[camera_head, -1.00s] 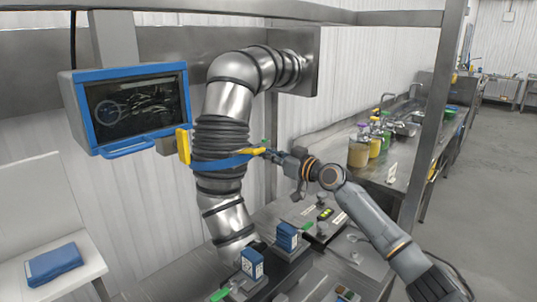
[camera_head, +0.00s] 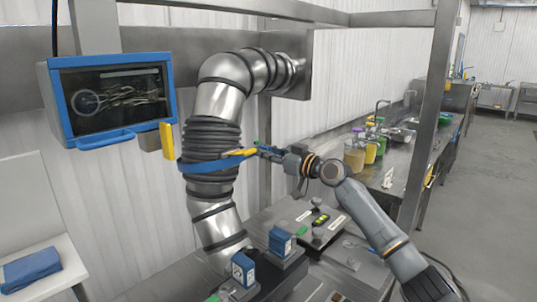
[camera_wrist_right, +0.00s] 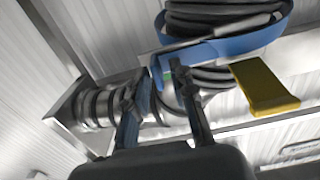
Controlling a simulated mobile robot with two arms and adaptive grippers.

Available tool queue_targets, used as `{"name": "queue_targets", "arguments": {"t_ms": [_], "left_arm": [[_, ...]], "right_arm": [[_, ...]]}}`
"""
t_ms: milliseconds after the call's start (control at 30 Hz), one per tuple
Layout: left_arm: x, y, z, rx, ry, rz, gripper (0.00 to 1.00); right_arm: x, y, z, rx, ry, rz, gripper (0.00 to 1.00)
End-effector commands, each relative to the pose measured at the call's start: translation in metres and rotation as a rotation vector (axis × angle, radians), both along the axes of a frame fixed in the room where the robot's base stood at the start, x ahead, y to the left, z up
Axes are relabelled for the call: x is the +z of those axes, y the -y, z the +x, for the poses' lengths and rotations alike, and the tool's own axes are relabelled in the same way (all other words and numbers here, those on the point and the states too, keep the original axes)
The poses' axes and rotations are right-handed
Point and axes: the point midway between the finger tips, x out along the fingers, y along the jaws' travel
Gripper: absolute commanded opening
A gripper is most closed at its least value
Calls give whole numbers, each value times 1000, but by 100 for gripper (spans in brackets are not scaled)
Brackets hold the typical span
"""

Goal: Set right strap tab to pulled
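A blue strap (camera_head: 205,166) runs around the dark bellows section (camera_head: 210,145) of the silver duct. A yellow right strap tab (camera_head: 240,153) is at its right end. A second, upright yellow piece (camera_head: 167,141) is at its left side. My right gripper (camera_head: 262,150) reaches in from the right, with its fingertips at the right tab's outer end. In the right wrist view, the fingers (camera_wrist_right: 167,68) are near the blue strap (camera_wrist_right: 225,45) with a narrow gap between the tips. Whether they clamp the tab is unclear. A yellow piece (camera_wrist_right: 264,86) shows to their right. My left gripper is out of view.
A blue-framed screen (camera_head: 110,98) hangs left of the duct. Blue boxes (camera_head: 243,268) stand on the bench below. A metal frame post (camera_head: 432,110) rises to the right of the gripper. A counter with jars (camera_head: 355,157) stands behind it.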

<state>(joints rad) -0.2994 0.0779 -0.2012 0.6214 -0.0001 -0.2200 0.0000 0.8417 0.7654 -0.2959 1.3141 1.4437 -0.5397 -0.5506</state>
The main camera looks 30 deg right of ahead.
Motion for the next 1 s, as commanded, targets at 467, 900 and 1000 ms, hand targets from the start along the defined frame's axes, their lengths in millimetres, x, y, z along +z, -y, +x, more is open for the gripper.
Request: {"name": "queue_targets", "arguments": {"t_ms": [467,900,1000], "left_arm": [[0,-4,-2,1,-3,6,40],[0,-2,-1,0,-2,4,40],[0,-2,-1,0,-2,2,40]], "right_arm": [[-2,6,-15,-1,-2,-2,30],[-1,32,-92,0,-2,-3,30],[-2,35,-102,0,-2,0,30]]}}
